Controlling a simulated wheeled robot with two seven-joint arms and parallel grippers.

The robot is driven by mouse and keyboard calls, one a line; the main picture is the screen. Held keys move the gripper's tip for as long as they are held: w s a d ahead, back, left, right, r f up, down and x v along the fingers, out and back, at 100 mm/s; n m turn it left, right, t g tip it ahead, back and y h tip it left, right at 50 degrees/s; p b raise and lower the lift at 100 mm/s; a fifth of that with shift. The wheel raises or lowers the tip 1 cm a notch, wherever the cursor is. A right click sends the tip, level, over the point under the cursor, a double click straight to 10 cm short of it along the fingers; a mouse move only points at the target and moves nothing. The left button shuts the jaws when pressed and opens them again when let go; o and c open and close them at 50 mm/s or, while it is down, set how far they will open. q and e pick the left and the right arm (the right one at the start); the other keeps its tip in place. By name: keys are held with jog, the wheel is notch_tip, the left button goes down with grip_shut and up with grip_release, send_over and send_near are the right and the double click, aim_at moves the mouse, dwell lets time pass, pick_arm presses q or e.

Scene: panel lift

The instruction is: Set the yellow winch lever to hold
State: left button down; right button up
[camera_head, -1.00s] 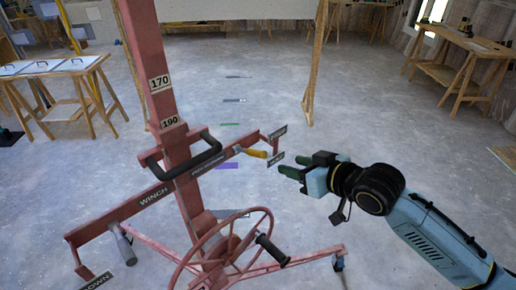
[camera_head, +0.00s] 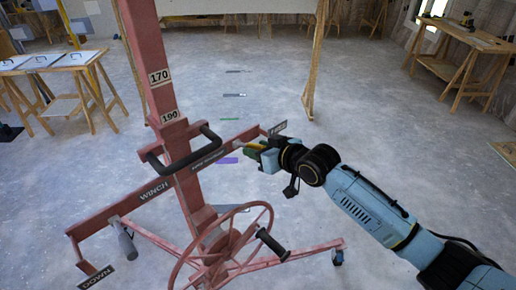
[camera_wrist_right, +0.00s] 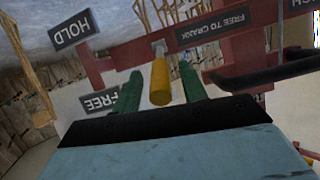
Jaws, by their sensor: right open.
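The yellow winch lever (camera_wrist_right: 160,82) sits on the red beam of the lift, its grip pointing toward my wrist camera. My right gripper (camera_wrist_right: 160,92) is open, with one green finger on each side of the lever; I cannot tell whether either touches it. In the head view my right gripper (camera_head: 256,151) is at the beam's right end and hides most of the lever. The HOLD plate (camera_wrist_right: 72,30) is at the upper left in the wrist view. The FREE plate (camera_wrist_right: 100,101) is lower, partly behind a finger. My left gripper is not in view.
The red mast (camera_head: 160,80) stands left of my gripper, with a black handle (camera_head: 190,155) in front. A crank wheel (camera_head: 222,245) with a black knob is below. A DOWN plate (camera_head: 96,277) is at lower left. Wooden tables stand farther back on open floor.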

jog(key=shift+w+a+f, duration=0.1)
jog(key=shift+w+a, duration=0.05)
jog(key=shift+w, duration=0.05)
jog(key=shift+c, duration=0.4)
grip_shut()
jog(key=shift+f, duration=0.1)
